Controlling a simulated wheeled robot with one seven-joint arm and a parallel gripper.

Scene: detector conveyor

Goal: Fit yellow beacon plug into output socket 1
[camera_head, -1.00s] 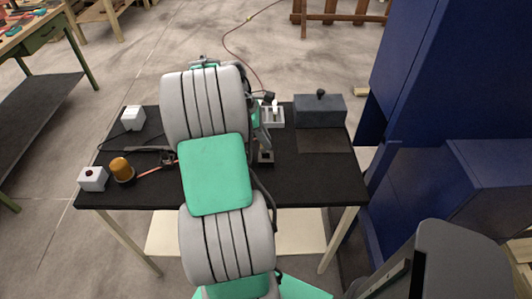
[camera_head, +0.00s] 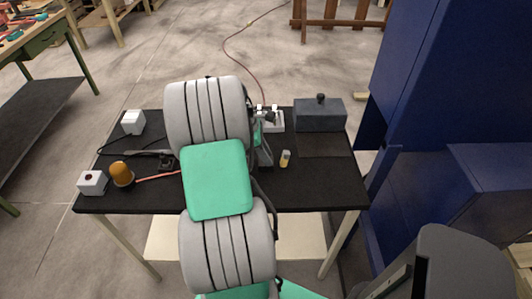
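The amber beacon (camera_head: 121,173) stands at the left of the black table. Its orange-red cable (camera_head: 158,178) runs right and goes behind my arm. A small yellow and white piece (camera_head: 285,158), possibly the beacon plug, shows on or just above the table right of my arm. A white socket block (camera_head: 275,122) with dark and white plugs is at the back, partly hidden by my arm; I cannot read its socket numbers. My gripper (camera_head: 264,153) shows only as a grey part beside the arm, left of the yellow piece. Its fingertips are not clear.
A dark grey box (camera_head: 320,116) with a knob stands at the back right. White boxes stand at the left, one at the back (camera_head: 133,122) and one at the front (camera_head: 92,182). The table's front right is clear. A blue cabinet (camera_head: 450,80) rises at the right.

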